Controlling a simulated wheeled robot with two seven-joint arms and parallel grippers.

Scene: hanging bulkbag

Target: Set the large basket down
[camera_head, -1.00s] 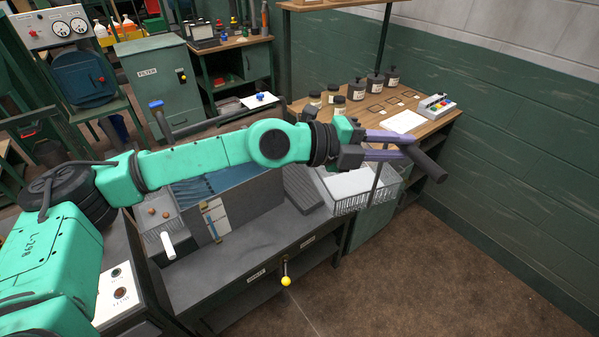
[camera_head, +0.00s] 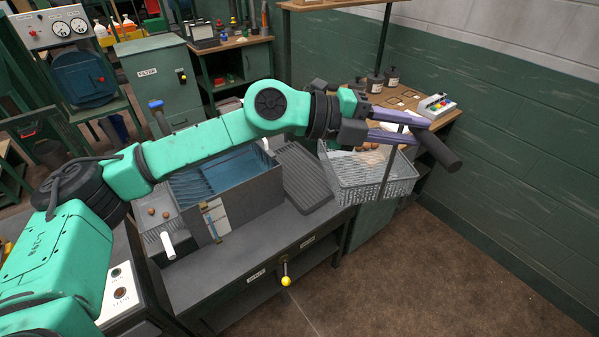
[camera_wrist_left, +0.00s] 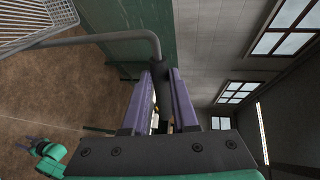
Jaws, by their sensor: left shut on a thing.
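My left gripper (camera_head: 402,127) is shut on that grip, above the basket. In the left wrist view the purple fingers (camera_wrist_left: 159,98) close around the dark grip (camera_wrist_left: 172,68), and a corner of the basket (camera_wrist_left: 30,22) shows at upper left. I cannot tell whether the basket touches anything beneath. A green and black arm part, probably my right gripper (camera_wrist_left: 28,147), shows small there; its jaws are unclear.
A tank with blue liquid (camera_head: 210,178) and a ribbed drain tray (camera_head: 304,178) stand on the dark bench (camera_head: 250,267). A small basket (camera_head: 154,210) is at the left. A wooden table (camera_head: 450,118) with bottles is behind. Open floor (camera_head: 440,285) lies at lower right.

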